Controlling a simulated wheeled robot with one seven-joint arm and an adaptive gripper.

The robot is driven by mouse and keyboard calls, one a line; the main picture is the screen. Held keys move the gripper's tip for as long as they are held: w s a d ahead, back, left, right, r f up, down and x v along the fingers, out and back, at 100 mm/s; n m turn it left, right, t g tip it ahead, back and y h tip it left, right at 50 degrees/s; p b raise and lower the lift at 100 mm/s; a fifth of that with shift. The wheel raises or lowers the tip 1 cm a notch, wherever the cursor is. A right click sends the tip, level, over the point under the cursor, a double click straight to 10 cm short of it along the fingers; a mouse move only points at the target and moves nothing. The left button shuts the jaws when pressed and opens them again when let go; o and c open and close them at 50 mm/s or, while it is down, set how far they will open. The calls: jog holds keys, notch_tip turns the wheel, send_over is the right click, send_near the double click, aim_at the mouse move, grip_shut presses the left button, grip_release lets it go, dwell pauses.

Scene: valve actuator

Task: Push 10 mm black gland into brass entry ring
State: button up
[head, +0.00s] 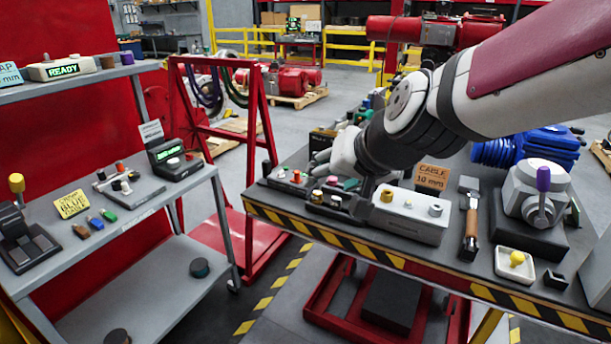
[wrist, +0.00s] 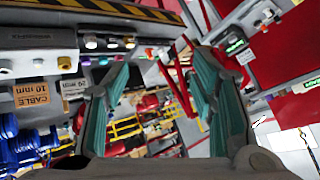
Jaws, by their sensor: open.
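My gripper (head: 322,158) hangs over the back left part of the striped bench, partly turned away from the head camera. In the wrist view its two teal fingers (wrist: 160,75) are spread apart with nothing between them. A grey box (head: 408,219) stands at the bench front, with a brass entry ring (head: 387,196) on its left top and a grey ring (head: 435,210) on its right. A low black holder (head: 331,207) with several small coloured pieces is left of the box. I cannot tell which piece is the 10 mm black gland.
A card reading "CABLE 10 mm" (head: 432,177) stands behind the box. A grey cart (head: 110,225) stands left across a floor gap.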

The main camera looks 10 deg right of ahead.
jog(key=w+a+f+m+t+h+b, duration=0.2)
jog(key=w+f+m+h+b, duration=0.3)
jog(key=w+f, duration=0.95)
jog(key=t+h+b, duration=0.4)
jog(key=h+b, duration=0.4)
send_near(334, 202)
jog(key=shift+h, duration=0.3)
jog(key=x, duration=0.3)
jog(key=b+x, duration=0.1)
jog(key=x, duration=0.2)
jog(key=shift+w+a, duration=0.25)
jog(key=shift+w, duration=0.05)
jog(key=shift+f+b+x, duration=0.2)
jog(key=shift+b+x, duration=0.25)
jog(key=shift+x, duration=2.3)
jog(key=shift+s+d, duration=0.2)
grip_shut()
